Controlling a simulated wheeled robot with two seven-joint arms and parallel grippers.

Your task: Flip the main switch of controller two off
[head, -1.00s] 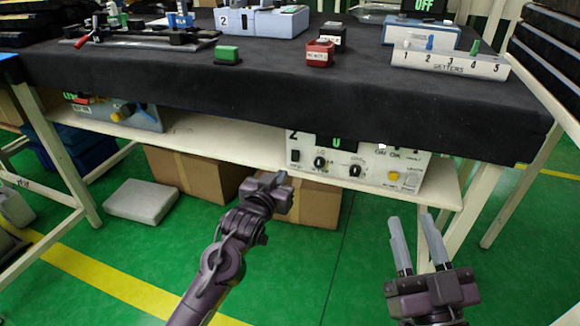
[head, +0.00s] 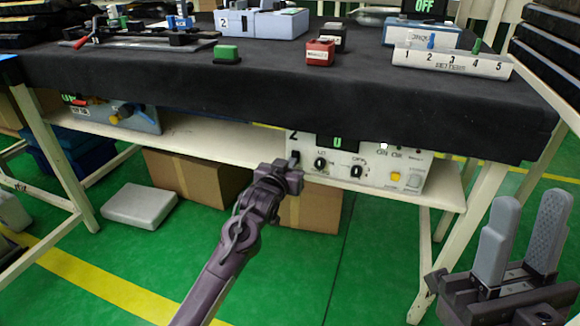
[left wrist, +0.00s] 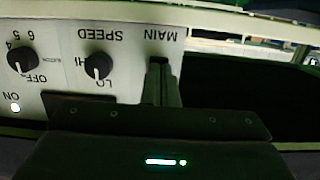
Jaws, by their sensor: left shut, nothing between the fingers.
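Controller two (head: 376,178) is a pale box on the shelf under the table, with a "2" at its upper left, knobs, a yellow button and a green-lit display. In the left wrist view its panel (left wrist: 125,62) appears upside down, with the MAIN label (left wrist: 162,34) at the top. My left gripper (head: 295,160) is shut and empty, its fingertips (left wrist: 162,72) at the panel just by the MAIN label. The fingers hide the main switch, so I cannot tell its position or whether they touch it. My right gripper (head: 525,235) is open and empty at the right.
The black-covered table top (head: 250,85) overhangs the controller closely. A speed knob (left wrist: 98,66) sits beside the fingers. Another device (head: 125,115) is on the shelf at left. Cardboard boxes (head: 195,178) stand below. The floor in front is clear.

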